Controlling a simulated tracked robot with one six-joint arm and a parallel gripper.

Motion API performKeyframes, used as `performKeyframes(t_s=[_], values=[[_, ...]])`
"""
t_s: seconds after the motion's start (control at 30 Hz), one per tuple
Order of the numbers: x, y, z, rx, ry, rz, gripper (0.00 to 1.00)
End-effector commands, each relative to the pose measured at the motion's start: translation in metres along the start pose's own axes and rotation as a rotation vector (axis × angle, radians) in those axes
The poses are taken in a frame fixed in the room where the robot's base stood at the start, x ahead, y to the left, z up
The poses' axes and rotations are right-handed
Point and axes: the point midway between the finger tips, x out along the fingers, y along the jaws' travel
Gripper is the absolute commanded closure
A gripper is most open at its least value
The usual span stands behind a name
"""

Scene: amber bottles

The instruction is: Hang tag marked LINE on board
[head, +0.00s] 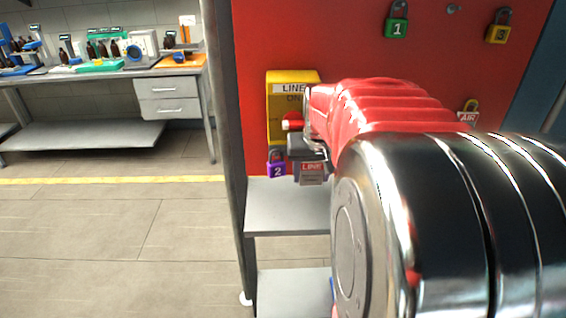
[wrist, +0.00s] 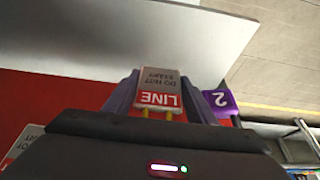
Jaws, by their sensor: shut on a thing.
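The tag marked LINE (head: 312,172) is red and grey and hangs below my gripper (head: 306,152). In the wrist view the LINE tag (wrist: 160,92) appears upside down between the two fingers of my gripper (wrist: 162,82), which are shut on it. Two short yellow pieces show at its red end. The red board (head: 350,45) stands behind, with a yellow box (head: 292,77) labelled LINE ON just above the gripper. A purple padlock marked 2 (head: 277,168) hangs left of the tag, and shows beside the right finger (wrist: 216,100). The tag's upper end is hidden in the head view.
A green padlock 1 (head: 397,22) and a yellow padlock 3 (head: 499,27) hang higher on the board. An AIR tag (head: 468,116) is at right, partly behind my arm. A grey shelf (head: 285,212) lies below. A workbench (head: 110,76) stands far left beyond open floor.

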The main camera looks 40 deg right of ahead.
Motion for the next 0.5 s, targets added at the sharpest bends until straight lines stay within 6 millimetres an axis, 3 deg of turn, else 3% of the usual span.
performKeyframes(t_s=[0.17,0.2,0.5], values=[[-0.0001,-0.0001,0.0,0.0,0.0,0.0,0.74],[-0.0001,-0.0001,0.0,0.0,0.0,0.0,0.48],[0.0,-0.0002,0.0001,0.0,0.0,0.0,0.27]])
